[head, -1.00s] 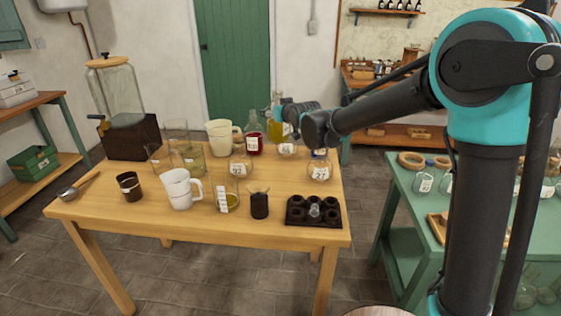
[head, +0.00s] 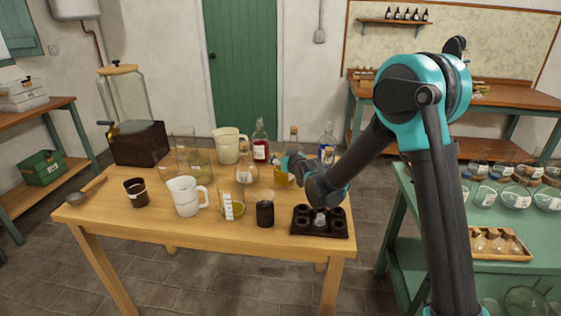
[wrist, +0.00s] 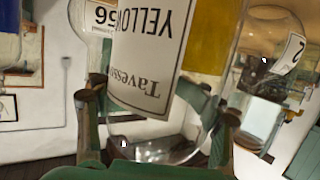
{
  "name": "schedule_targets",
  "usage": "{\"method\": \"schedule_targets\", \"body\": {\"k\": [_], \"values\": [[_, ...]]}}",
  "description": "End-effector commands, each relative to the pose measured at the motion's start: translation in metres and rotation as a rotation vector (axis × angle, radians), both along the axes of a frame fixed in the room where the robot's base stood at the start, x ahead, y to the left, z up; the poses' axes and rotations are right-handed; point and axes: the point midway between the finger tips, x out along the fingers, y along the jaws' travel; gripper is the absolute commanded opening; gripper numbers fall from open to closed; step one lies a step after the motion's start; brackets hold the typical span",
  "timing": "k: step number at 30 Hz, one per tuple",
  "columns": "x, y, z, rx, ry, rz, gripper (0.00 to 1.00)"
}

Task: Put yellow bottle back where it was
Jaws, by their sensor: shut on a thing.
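The yellow bottle (head: 282,180) is a clear bottle with yellow liquid, near the right back part of the wooden table (head: 150,212). My gripper (head: 290,164) partly covers it in the head view. In the wrist view the bottle's white label (wrist: 150,50) reads "YELLOW" upside down. The fingers of my gripper (wrist: 158,108) are on both sides of the bottle and shut on it. I cannot tell whether its base touches the table.
A round flask (head: 246,173) is just left, and a dark rack (head: 320,230) and black jar (head: 265,214) are in front. Another flask (wrist: 268,75) is close on the right in the wrist view.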

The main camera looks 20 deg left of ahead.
Motion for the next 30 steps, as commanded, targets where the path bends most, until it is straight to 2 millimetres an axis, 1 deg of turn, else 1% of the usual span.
{"method": "schedule_targets", "body": {"k": [1, 4, 14, 15, 21, 30], "values": [[0.000, 0.000, -0.007, 0.001, -0.001, 0.000, 0.01], [0.000, 0.000, -0.015, 0.001, -0.001, 0.000, 0.01], [0.000, 0.000, -0.017, 0.001, -0.001, 0.000, 0.01], [0.000, 0.000, -0.018, 0.000, 0.000, 0.000, 0.62], [0.000, 0.000, -0.018, 0.000, 0.000, 0.000, 0.87], [0.000, 0.000, -0.017, 0.000, 0.000, 0.000, 0.88]]}}
